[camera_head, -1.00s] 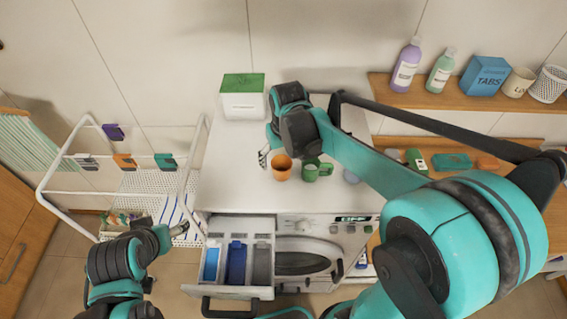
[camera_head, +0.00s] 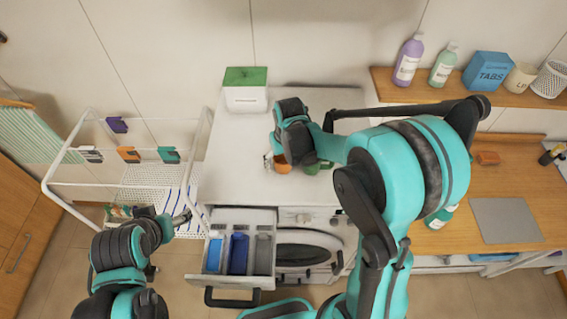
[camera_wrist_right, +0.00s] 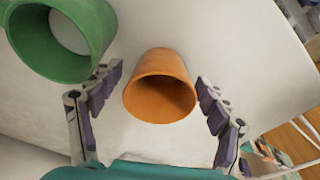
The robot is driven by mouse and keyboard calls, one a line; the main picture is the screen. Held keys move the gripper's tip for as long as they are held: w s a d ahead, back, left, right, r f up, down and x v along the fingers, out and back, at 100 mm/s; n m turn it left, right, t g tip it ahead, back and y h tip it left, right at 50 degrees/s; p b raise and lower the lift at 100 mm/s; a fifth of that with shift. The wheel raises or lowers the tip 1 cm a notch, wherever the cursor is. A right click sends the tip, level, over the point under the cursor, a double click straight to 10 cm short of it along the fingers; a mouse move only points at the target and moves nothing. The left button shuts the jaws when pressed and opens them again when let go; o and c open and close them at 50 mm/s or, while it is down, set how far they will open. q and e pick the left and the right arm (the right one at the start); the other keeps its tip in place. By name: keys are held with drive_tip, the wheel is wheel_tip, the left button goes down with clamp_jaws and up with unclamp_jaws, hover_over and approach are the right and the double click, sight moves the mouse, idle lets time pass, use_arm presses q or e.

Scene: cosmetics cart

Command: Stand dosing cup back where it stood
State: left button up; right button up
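An orange cup (camera_head: 283,168) stands on the white washing machine top (camera_head: 235,160), partly hidden by my right gripper in the head view. A green cup (camera_head: 316,167) stands just right of it, also partly covered by my arm. In the right wrist view the orange cup (camera_wrist_right: 158,88) is between the two fingers of my right gripper (camera_wrist_right: 156,95). Small gaps show on both sides, so the gripper is open around it. The green cup (camera_wrist_right: 60,38) is beside the left finger there. My left gripper (camera_head: 182,218) is low at the left, near the drying rack; its opening is unclear.
The detergent drawer (camera_head: 239,252) is pulled out at the machine's front. A green-lidded white box (camera_head: 246,98) stands at the back. A white drying rack (camera_head: 62,190) is left. A wooden worktop (camera_head: 460,225) and a shelf with bottles are right.

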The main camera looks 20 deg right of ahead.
drive_tip(key=c, duration=0.7)
